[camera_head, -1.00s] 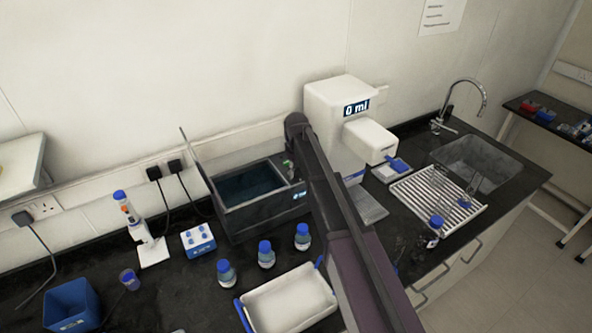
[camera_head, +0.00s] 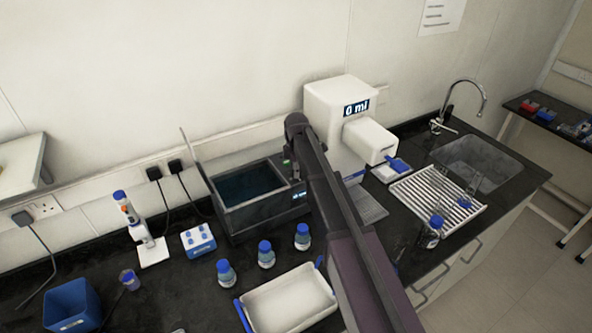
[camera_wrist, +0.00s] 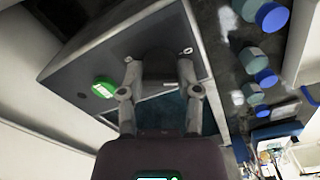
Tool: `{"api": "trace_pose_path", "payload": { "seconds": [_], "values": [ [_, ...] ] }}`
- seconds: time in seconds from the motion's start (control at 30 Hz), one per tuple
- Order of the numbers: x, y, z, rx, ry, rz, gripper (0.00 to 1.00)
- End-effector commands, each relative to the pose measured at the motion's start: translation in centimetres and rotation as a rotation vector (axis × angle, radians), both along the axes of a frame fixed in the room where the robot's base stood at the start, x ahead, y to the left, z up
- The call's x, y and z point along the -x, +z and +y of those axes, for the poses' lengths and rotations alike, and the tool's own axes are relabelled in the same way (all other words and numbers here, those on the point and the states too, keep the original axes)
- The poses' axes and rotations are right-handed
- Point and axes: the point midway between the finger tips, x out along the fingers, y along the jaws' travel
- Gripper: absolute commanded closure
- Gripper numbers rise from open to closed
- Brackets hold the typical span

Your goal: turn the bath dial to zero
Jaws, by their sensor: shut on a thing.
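The water bath (camera_head: 240,213) is a dark open box of bluish water on the bench against the back wall, left of my arm. A small lit display (camera_head: 299,196) is on its front; its text is too small to read. In the wrist view, my gripper (camera_wrist: 158,68) has its two grey fingers over the bath's grey panel (camera_wrist: 75,70), shut on the dial. The dial is dark and mostly hidden between the fingers. A bright green piece (camera_wrist: 104,87) is on the panel beside the fingers.
Several blue-capped bottles (camera_head: 266,254) stand in front of the bath, with a white tray (camera_head: 290,302) nearer. A white dispenser (camera_head: 336,120) reading "0 ml" stands right of my arm. A pipette stand (camera_head: 148,250) and blue-and-white rack (camera_head: 198,241) are left of the bath.

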Motion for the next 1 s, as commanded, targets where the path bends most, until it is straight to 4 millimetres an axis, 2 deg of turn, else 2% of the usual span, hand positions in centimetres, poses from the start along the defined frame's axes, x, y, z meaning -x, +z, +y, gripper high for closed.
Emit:
{"api": "trace_pose_path", "payload": {
  "seconds": [0.3,0.5,1.0],
  "values": [
    [0.34,-0.07,-0.04,0.000,0.270,0.007,1.00],
    [0.34,-0.07,-0.05,-0.001,0.377,0.007,1.00],
    [0.34,-0.06,-0.05,-0.001,0.438,0.007,1.00]
  ]
}}
